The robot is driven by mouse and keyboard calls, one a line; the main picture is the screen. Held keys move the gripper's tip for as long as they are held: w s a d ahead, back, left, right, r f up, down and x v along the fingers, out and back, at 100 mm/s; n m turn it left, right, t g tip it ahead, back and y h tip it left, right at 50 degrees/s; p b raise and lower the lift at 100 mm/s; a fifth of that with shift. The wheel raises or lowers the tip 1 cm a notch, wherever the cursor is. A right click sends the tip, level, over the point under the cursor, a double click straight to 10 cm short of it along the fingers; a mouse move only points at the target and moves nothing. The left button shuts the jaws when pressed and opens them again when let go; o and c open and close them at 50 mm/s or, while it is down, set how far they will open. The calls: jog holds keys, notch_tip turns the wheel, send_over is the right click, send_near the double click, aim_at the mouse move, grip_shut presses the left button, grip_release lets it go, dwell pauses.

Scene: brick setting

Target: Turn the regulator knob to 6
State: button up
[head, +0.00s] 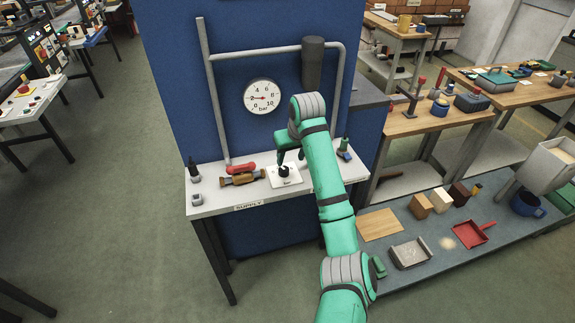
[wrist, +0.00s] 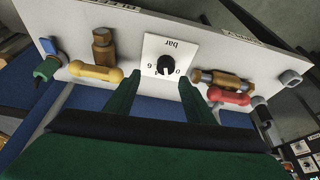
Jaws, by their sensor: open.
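The regulator knob (head: 284,171) is small and black, on a white square plate (head: 296,180) on the bench top. In the wrist view the knob (wrist: 166,66) stands in the middle of the plate, with "bar", a 6 and a 0 printed around it. Which mark its pointer meets is too small to tell. My gripper (wrist: 158,82) is open and empty, its two green fingers spread either side of the plate's near edge, apart from the knob. In the head view my gripper (head: 290,155) hangs just above the knob. A round gauge (head: 262,95) shows a red needle at its left side.
A red-handled valve (head: 240,168) and a brass fitting (head: 242,179) lie left of the plate. The wrist view shows a yellow-handled valve (wrist: 96,71) beside it. Grey pipes (head: 270,49) and a blue panel (head: 180,60) rise behind the bench.

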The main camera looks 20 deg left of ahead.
aim_at(284, 169)
jog(key=a+f, duration=0.1)
jog(key=f, duration=0.1)
jog(key=a+f, duration=0.1)
jog(key=f, duration=0.1)
jog(key=w+a+f, duration=0.1)
jog(key=f, duration=0.1)
jog(key=shift+f, duration=0.1)
jog(key=shift+w+d+f, duration=0.15)
jog(key=shift+w+f, duration=0.05)
jog(key=shift+f, duration=0.2)
jog(key=shift+w, duration=0.1)
jog(key=c, duration=1.1)
